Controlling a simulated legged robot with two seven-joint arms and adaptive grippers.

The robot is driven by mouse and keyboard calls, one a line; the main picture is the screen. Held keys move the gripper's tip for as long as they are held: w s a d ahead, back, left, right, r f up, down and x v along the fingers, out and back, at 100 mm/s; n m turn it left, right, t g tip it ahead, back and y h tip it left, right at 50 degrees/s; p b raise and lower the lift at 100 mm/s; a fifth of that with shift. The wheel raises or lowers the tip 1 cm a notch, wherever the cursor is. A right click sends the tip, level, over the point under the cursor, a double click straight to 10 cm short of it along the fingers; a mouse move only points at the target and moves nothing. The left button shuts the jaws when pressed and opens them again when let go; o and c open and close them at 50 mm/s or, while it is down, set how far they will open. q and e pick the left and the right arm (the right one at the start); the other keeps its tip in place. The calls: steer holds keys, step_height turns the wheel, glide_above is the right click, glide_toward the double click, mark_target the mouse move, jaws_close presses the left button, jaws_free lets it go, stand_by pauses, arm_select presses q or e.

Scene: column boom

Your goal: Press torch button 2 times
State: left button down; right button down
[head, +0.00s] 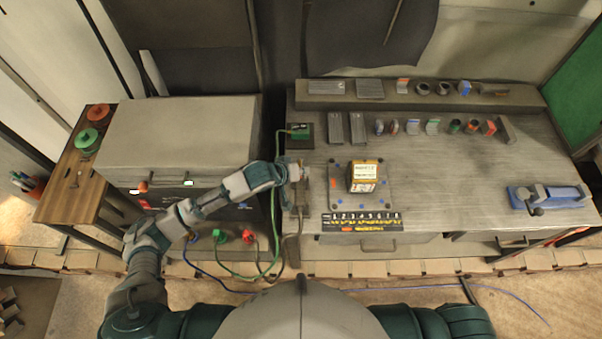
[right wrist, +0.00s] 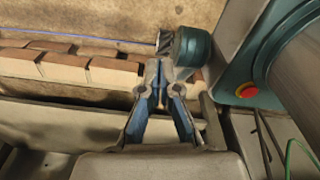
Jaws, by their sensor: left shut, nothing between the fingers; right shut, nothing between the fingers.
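My left arm comes in from the left in the head view and ends at the left edge of the workbench (head: 450,205). Its gripper (head: 303,196) is shut and empty, pointing down at a small dark fixture at that edge. I cannot make out a torch or its button with certainty; the arm and gripper cover part of this spot. I cannot tell whether the fingertips touch anything. My right gripper (right wrist: 161,88) shows in the right wrist view, its blue fingers closed together with nothing between them. It is low, away from the bench top.
A yellow-orange box (head: 363,177) sits on a square plate on the bench. A numbered strip (head: 361,221) lies in front. A blue vise (head: 550,195) stands at the right. Green and blue cables hang and trail near the left arm. A grey cabinet (head: 180,135) stands left.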

arm_select(q)
steer(key=shift+f, duration=0.1)
steer(key=shift+a+f, duration=0.15)
steer(key=shift+a, duration=0.15)
steer(key=shift+a+r+p, duration=0.1)
steer(key=shift+r+p, duration=0.5)
steer(key=shift+p, duration=0.35)
steer(key=shift+a+r+p, duration=0.25)
steer(key=shift+r+p, duration=0.1)
steer(key=shift+p, duration=0.1)
steer(key=shift+a, duration=0.1)
arm_select(e)
step_height(320, 180, up, 3)
steer(key=shift+f, duration=0.1)
